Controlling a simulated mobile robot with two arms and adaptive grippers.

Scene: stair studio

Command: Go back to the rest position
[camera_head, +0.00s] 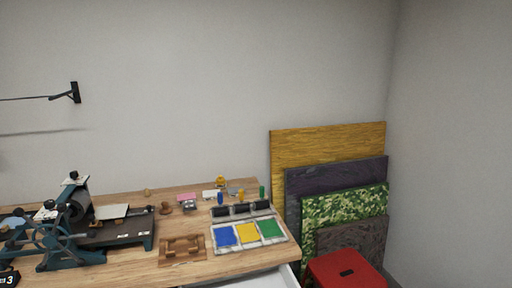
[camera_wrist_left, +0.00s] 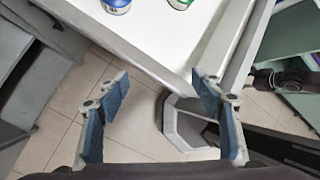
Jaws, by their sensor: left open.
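My left gripper (camera_wrist_left: 162,88) shows in the left wrist view with its two blue-padded fingers wide apart. Nothing is between the fingers. It hangs above the tiled floor and the edge of a white surface, clear of both as far as I can see. In the head view neither gripper appears.
A wooden bench (camera_head: 130,268) holds a press (camera_head: 75,225) and a tray with blue, yellow and green pads (camera_head: 247,235). A white drawer (camera_head: 262,281) stands out below. A red stool (camera_head: 345,272) and leaning boards (camera_head: 345,207) are right. A blue-labelled can (camera_wrist_left: 116,5) sits on the white surface.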

